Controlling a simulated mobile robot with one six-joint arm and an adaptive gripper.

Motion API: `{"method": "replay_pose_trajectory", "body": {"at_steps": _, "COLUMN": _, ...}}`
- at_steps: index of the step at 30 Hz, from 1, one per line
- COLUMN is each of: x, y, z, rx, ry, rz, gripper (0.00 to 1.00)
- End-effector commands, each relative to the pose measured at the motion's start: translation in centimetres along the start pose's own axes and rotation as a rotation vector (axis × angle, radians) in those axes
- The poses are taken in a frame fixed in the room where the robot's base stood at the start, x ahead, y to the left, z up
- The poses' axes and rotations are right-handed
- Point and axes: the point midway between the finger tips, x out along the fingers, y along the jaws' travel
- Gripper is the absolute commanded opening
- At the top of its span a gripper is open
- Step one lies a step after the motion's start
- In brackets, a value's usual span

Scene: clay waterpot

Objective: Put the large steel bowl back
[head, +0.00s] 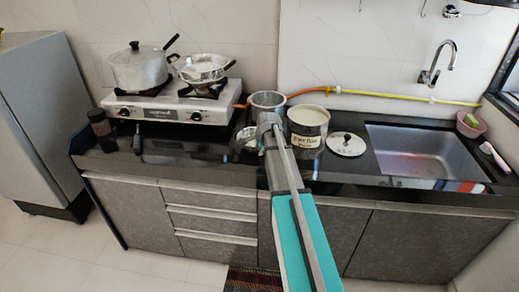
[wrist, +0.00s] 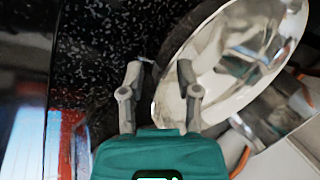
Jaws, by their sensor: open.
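A shiny steel bowl (head: 246,139) is partly hidden behind my gripper on the dark counter, just left of it in the head view. In the wrist view a large steel bowl (wrist: 240,60) fills the upper right, seen at a slant. My gripper (head: 266,124) is over the counter between the stove and the flour tin. In the wrist view my gripper (wrist: 159,78) is open. Its right finger overlaps the bowl's near rim, and its left finger is over the speckled counter. I cannot tell whether either finger touches the bowl.
A steel vessel (head: 268,98) stands behind my gripper. A flour tin (head: 308,127) and a white lid (head: 346,144) are to the right, then the sink (head: 425,152). The stove (head: 172,104) with a pot (head: 140,70) and a steel pan (head: 202,67) is at left.

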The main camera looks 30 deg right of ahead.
Motion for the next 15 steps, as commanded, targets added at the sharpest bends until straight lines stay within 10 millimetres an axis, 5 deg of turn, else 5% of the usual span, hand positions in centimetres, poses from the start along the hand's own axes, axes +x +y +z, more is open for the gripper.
{"method": "replay_pose_trajectory", "body": {"at_steps": 15, "x": -4.8, "y": -0.1, "z": 0.0, "rx": 0.000, "ry": 0.000, "rz": 0.000, "gripper": 0.43}}
